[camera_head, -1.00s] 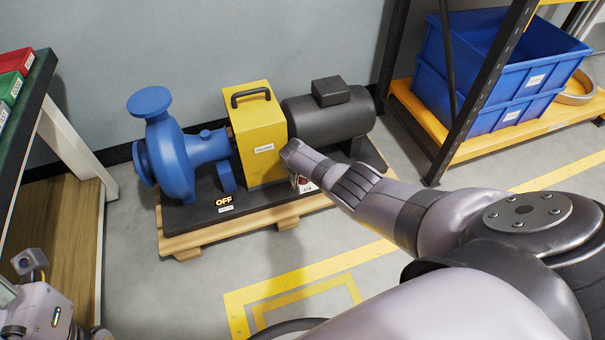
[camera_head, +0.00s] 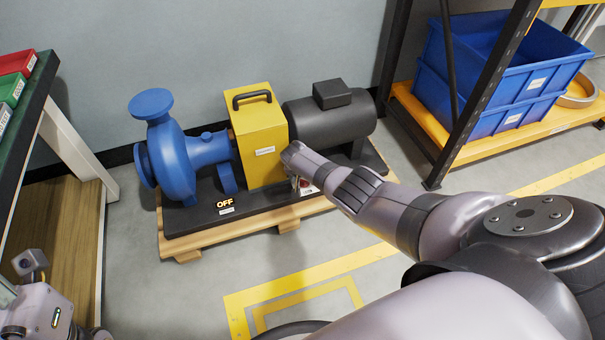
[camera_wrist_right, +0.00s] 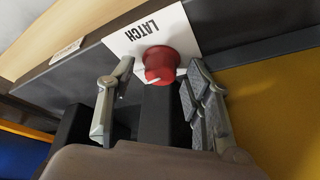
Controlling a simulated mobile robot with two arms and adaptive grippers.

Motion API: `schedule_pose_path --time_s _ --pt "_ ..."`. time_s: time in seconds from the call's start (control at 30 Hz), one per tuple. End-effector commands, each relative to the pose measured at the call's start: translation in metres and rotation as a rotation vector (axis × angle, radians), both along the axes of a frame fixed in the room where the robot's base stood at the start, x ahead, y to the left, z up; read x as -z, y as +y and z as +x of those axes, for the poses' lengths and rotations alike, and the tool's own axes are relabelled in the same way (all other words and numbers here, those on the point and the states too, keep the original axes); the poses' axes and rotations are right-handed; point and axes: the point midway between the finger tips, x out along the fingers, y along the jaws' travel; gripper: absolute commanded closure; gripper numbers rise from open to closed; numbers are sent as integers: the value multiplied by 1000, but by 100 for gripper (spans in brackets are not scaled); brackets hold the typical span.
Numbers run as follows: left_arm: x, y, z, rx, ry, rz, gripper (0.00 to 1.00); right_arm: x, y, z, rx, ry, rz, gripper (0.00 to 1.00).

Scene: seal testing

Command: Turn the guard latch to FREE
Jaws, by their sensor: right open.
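The guard latch is a red round knob (camera_wrist_right: 160,65) on a white plate marked LATCH (camera_wrist_right: 137,35). Its white pointer line aims to the lower left in the right wrist view. My right gripper (camera_wrist_right: 160,72) is open, with one finger to each side of the knob. A gap shows between the knob and the left finger; contact on the right side is unclear. Any FREE mark is hidden or unreadable. Only part of my left arm shows at the lower left.
The latch belongs to a pump unit with a blue pump (camera_head: 176,160), a yellow guard (camera_head: 260,135) and a dark motor (camera_head: 335,120) on a wooden pallet (camera_head: 185,247). A shelf with blue crates (camera_head: 500,80) stands right; a bench (camera_head: 42,90) stands left.

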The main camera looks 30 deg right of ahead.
Motion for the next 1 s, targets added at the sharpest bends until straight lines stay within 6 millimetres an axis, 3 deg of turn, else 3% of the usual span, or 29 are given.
schedule_pose_path --time_s 0.47,1.0 --pt "0 0 -1 1 -1 -1 60 -24 8 -6 -2 -3 1 53" --pt "0 0 -1 1 -1 -1 60 -67 20 -18 -1 -3 0 53"
